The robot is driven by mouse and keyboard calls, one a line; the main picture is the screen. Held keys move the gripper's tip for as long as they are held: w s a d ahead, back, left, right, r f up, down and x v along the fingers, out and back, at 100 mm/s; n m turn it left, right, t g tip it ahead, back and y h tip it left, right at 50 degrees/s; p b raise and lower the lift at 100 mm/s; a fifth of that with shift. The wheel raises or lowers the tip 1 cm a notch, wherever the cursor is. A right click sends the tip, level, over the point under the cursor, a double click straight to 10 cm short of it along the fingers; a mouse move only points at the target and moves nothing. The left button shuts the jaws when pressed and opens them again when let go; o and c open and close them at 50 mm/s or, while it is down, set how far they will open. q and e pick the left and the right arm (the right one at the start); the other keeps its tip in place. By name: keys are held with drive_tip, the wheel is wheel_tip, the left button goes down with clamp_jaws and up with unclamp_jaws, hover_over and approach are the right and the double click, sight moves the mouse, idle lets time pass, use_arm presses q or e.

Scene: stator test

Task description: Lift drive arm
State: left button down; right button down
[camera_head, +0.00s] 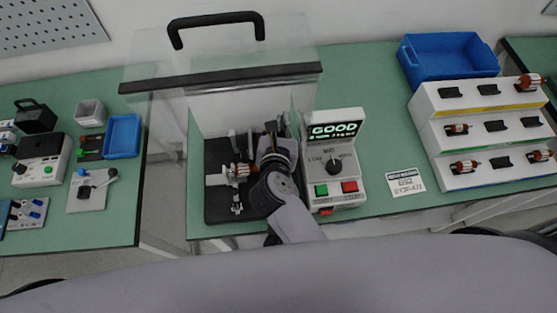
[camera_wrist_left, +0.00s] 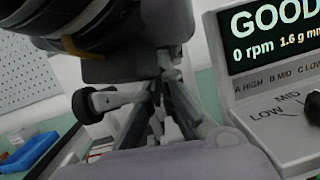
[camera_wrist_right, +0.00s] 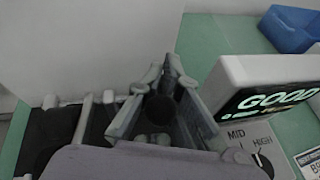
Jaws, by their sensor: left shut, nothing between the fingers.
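The test rig with its dark base (camera_head: 218,211) stands at mid-table, with a copper-and-white rotor (camera_head: 238,171) on it. In the left wrist view, a pale lever with a dark round end (camera_wrist_left: 92,101) may be the drive arm; it lies left of my left gripper (camera_wrist_left: 165,62), apart from its fingers in the picture. The left fingers are shut and empty. My right gripper (camera_wrist_right: 171,64) is over the rig; its fingers converge toward the tips. A dark round part (camera_wrist_right: 160,108) shows between them, but I cannot tell whether they grip it. My arm hides much of the rig in the head view.
The control box (camera_head: 334,167) reads GOOD and stands close right of the rig. A clear cover with a black handle (camera_head: 215,19) rises behind. A white stepped rack (camera_head: 480,140) holds several rotors. A blue bin (camera_head: 447,60) is behind it. Table right of the box is mostly clear.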

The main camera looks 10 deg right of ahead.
drive_tip(key=shift+w+a+r, duration=0.15)
drive_tip(key=shift+r, duration=0.25)
use_arm(q)
drive_tip(key=shift+w+r, duration=0.4)
drive_tip(key=shift+r, duration=0.3)
use_arm(e)
drive_tip(key=shift+f, duration=0.1)
use_arm(q)
drive_tip(key=shift+s, duration=0.1)
use_arm(e)
drive_tip(key=c, duration=1.8)
unclamp_jaws()
drive_tip(key=shift+f, duration=0.15)
drive_tip(key=shift+o, duration=0.2)
use_arm(q)
drive_tip(key=shift+f, duration=0.1)
use_arm(e)
drive_tip(key=shift+s, duration=0.2)
